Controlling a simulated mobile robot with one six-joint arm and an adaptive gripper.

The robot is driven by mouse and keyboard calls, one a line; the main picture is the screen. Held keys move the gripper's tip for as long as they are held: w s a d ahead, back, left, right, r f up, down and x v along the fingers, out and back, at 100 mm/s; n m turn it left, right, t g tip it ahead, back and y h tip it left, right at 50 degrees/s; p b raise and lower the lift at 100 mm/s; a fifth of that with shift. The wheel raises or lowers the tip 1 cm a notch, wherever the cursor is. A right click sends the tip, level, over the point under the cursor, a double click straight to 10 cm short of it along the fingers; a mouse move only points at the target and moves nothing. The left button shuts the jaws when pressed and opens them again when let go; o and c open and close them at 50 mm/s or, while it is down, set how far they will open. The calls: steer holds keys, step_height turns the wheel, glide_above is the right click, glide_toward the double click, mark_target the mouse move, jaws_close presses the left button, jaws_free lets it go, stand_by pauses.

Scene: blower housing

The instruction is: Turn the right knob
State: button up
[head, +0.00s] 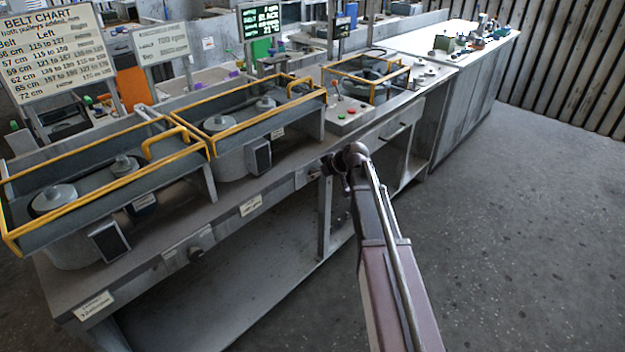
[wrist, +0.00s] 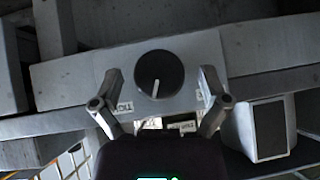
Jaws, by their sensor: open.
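The right knob (wrist: 159,74) is a round black dial on a pale grey plate (wrist: 190,104), seen in the wrist view. Its white pointer line runs from the middle down towards the picture's lower edge. My gripper (wrist: 160,82) is open, with one finger on each side of the knob and a gap to it on both sides. The fingers partly cover small labels on the plate. In the head view my gripper (head: 326,168) is at the bench front, and the right knob is hidden or too small to make out. The left knob (head: 195,252) shows further left.
Two yellow-railed blower housings (head: 122,165) (head: 262,105) stand on the grey bench. A control box (head: 345,115) with a red-topped lever and buttons is to their right. A belt chart (head: 55,52) stands at the back left. Open floor (head: 520,210) lies to the right.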

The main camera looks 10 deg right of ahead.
stand_by(0.3)
steer(key=c, duration=1.1)
steer(key=shift+o, duration=0.3)
steer(key=shift+a, duration=0.65)
steer(key=shift+w+d+f, duration=0.1)
steer(key=shift+d, duration=0.3)
steer(key=shift+c, duration=0.5)
steer(key=shift+d, duration=0.1)
